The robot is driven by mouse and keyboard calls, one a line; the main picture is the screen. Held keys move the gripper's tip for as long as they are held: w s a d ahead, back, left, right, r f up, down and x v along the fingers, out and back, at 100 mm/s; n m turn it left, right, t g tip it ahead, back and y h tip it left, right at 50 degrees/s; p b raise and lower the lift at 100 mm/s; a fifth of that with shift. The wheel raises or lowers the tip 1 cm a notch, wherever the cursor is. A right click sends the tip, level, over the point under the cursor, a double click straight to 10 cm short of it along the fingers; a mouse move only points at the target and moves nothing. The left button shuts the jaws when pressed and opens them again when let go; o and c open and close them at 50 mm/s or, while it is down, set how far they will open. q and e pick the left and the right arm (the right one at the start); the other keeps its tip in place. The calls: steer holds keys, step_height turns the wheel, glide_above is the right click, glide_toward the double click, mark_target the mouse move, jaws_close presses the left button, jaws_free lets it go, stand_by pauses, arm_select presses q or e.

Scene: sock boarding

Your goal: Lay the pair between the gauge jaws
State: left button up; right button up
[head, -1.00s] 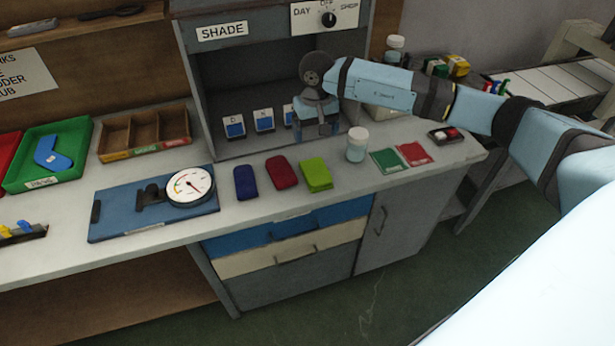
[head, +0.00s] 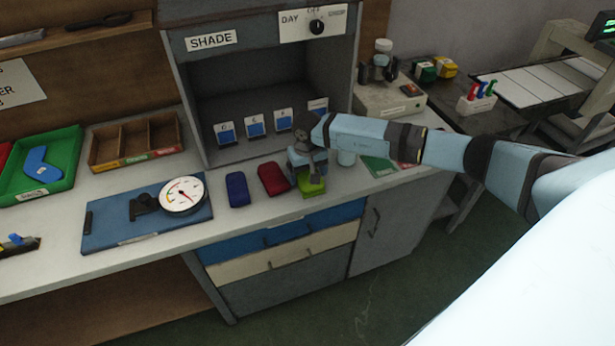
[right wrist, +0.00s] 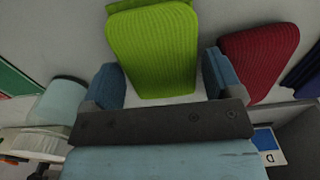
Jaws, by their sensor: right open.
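Three folded sock pairs lie in a row on the bench: navy (head: 237,189), dark red (head: 273,178) and lime green (head: 311,186). The gauge has a white round dial (head: 182,195) and dark jaws (head: 145,206) on a blue base plate (head: 110,232), left of the socks. My right gripper (head: 306,166) is open over the green pair, partly covering it. In the right wrist view the green pair (right wrist: 153,45) reaches between the spread blue fingers, not gripped; the dark red pair (right wrist: 258,55) lies outside them. My left gripper is not in view.
A shade booth (head: 211,120) with several blue-and-white cards stands behind the socks. A lidded jar (right wrist: 60,98) is close beside my right gripper. A green tray (head: 70,145) and wooden divided box (head: 135,140) sit at the back left.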

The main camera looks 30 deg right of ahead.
mark_target(308, 175)
steer(key=shift+f, duration=0.2)
steer(key=c, duration=0.8)
step_height(308, 175, up, 20)
steer(key=shift+r+b, duration=0.1)
steer(key=shift+b, duration=0.45)
